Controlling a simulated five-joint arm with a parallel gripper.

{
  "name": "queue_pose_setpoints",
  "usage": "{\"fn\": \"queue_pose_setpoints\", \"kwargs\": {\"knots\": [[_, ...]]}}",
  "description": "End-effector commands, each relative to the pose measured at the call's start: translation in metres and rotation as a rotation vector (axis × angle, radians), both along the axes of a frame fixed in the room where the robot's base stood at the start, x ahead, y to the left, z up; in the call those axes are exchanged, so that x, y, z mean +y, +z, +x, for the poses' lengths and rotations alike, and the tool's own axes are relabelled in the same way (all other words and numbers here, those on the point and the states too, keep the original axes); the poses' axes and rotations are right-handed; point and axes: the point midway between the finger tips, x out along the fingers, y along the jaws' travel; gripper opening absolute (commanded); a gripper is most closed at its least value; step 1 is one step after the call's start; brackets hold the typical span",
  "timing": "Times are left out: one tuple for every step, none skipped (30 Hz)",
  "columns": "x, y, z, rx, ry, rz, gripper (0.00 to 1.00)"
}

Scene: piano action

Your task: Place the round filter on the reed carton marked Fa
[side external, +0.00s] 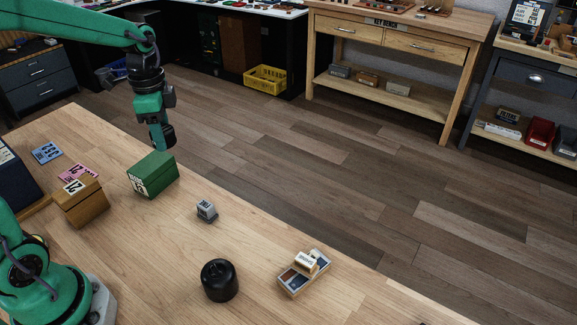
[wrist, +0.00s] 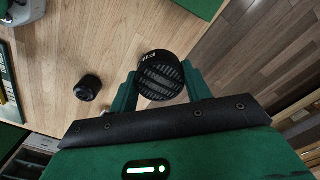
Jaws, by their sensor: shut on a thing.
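My gripper (side external: 160,132) is shut on the round filter (wrist: 160,76), a black disc with a slotted face. In the wrist view the filter sits between my two green fingers (wrist: 160,90). In the side view the dark filter (side external: 166,138) hangs from my gripper, above the table and apart from the cartons. A green carton (side external: 155,172) with a white label stands on the table just below it in the picture; its label seems to begin with "REEDS", and the rest is too small to read surely. A flat green surface (wrist: 198,6) shows at the wrist view's top edge.
A tan box (side external: 84,208) stands left of the green carton, with pink and blue cards (side external: 47,152) behind. A small grey block (side external: 206,211), a black knobbed cylinder (side external: 220,281) and a small tray (side external: 304,272) stand to the right. Bare table lies between them.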

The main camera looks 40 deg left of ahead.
Motion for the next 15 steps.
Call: {"fn": "queue_pose_setpoints", "kwargs": {"knots": [[-0.004,0.001,-0.002,-0.001,0.001,0.0,0.26],[-0.005,0.001,-0.003,0.0,0.003,0.0,0.26],[-0.006,0.001,-0.004,0.0,0.006,0.0,0.26],[-0.007,0.001,-0.005,0.0,0.007,0.0,0.26],[-0.007,0.001,-0.005,0.0,0.008,0.0,0.26],[-0.007,0.001,-0.005,0.0,0.009,0.0,0.26],[-0.007,0.001,-0.005,0.0,0.009,0.0,0.26],[-0.007,0.001,-0.005,0.0,0.009,0.0,0.26],[-0.006,0.0,-0.005,0.0,0.009,0.0,0.26],[-0.005,0.0,-0.005,0.0,0.01,0.0,0.26],[-0.004,-0.001,-0.005,0.0,0.01,0.0,0.26],[-0.002,-0.002,-0.005,0.0,0.01,0.0,0.26],[0.0,-0.003,-0.004,0.0,0.01,0.0,0.26],[0.003,-0.005,-0.004,0.0,0.011,0.0,0.26],[0.006,-0.007,-0.004,0.001,0.012,-0.001,0.26]]}}
